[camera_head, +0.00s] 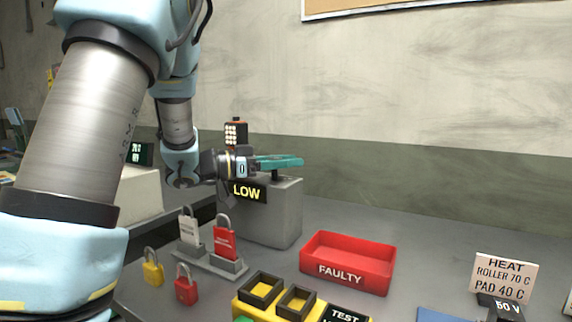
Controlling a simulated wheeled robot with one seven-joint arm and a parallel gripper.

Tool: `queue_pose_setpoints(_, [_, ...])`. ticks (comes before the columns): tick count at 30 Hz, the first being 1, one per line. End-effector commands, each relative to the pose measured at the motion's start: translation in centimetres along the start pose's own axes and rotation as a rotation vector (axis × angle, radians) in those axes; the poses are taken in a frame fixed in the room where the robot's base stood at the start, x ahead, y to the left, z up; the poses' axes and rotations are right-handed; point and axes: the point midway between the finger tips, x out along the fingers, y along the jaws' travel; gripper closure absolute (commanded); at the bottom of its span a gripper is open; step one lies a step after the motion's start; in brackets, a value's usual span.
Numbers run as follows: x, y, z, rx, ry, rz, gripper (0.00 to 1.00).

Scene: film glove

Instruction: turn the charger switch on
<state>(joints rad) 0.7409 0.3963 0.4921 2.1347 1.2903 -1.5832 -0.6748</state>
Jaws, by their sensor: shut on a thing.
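A grey box (283,215) stands on the bench against the back wall, with a dark display reading LOW (248,191) on its front; I take it as the charger. A small black switch (276,177) shows on its top. My gripper (294,161), with teal fingers, reaches in from the left above the box. The fingers are shut on the black switch, as far as this view shows. They hide its upper part, and I cannot tell which way it is set.
A red FAULTY bin (347,263) stands to the right front of the charger. Red (187,285) and yellow (152,268) padlocks lie at front left, near a grey stand (205,260). A yellow tester (250,305) and a HEAT sign (502,277) stand in front. The bench behind the bin is clear.

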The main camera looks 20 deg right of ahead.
Motion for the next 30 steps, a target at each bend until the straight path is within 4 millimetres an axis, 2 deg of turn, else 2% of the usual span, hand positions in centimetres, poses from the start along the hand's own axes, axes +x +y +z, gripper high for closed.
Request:
queue_pose_setpoints(20, [0.09, 0.19, 0.02, 0.0, 0.0, 0.059, 1.0])
queue_pose_setpoints(21, [0.09, 0.19, 0.02, 0.0, 0.0, 0.059, 0.52])
queue_pose_setpoints(28, [0.07, 0.19, 0.03, 0.0, 0.0, 0.059, 0.27])
queue_pose_setpoints(30, [0.07, 0.19, 0.03, 0.0, 0.0, 0.059, 0.26])
